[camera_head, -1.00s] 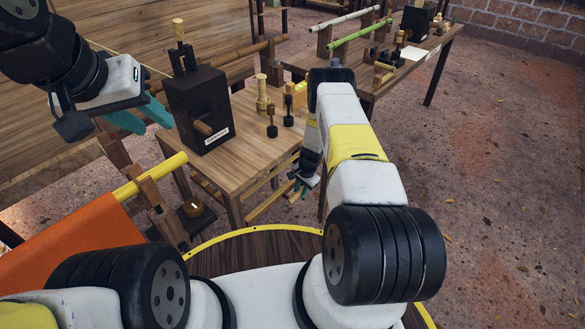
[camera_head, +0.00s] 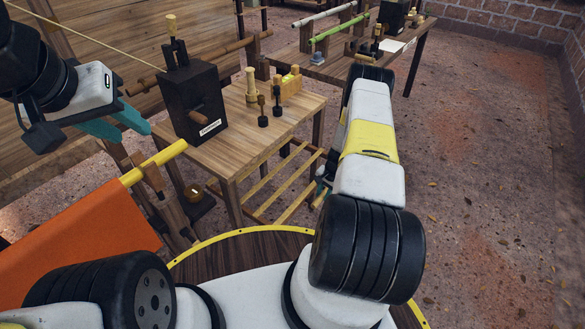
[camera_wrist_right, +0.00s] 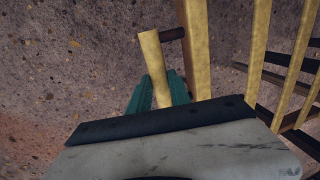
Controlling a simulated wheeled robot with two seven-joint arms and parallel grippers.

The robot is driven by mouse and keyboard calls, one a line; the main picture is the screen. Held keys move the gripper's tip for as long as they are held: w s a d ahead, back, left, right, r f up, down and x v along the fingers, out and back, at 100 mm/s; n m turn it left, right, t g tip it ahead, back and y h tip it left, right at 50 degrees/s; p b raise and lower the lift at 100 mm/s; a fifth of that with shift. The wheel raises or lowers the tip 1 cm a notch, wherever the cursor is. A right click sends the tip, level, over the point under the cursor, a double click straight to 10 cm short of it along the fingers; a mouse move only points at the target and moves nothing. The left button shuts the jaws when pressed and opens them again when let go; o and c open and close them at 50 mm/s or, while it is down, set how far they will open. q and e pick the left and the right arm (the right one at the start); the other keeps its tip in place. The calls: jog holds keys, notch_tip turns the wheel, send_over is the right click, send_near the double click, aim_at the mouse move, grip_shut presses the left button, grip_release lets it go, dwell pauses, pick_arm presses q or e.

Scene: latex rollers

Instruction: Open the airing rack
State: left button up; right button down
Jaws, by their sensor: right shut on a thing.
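The airing rack is a low wooden frame of pale slats (camera_head: 282,187) beside the table. Its slats stand spread apart, reaching out to the right of the table. In the right wrist view the slats (camera_wrist_right: 255,50) run up the right side, and a pale wooden handle (camera_wrist_right: 152,65) joins them by a dark peg. My right gripper (camera_wrist_right: 160,90) is shut on this handle, one teal finger each side. In the head view my right gripper (camera_head: 321,187) is mostly hidden by my arm. My left gripper (camera_head: 133,133) is open and empty, left of the black box.
The wooden table (camera_head: 235,145) carries a black box (camera_head: 195,103) with a crank and several small wooden tools. An orange sheet (camera_head: 85,235) hangs from a yellow roller at the left. Another table (camera_head: 340,65) stands behind. The floor (camera_head: 480,190) at the right is clear.

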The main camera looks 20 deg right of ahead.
jog(key=s+d, duration=0.5)
jog(key=s, duration=0.2)
jog(key=shift+s+d, duration=0.2)
jog(key=shift+d, duration=0.15)
jog(key=c, duration=1.2)
grip_release()
jog(key=shift+c, duration=0.2)
notch_tip(320, 180, up, 8)
jog(key=s+d, duration=0.1)
jog(key=shift+f, duration=0.2)
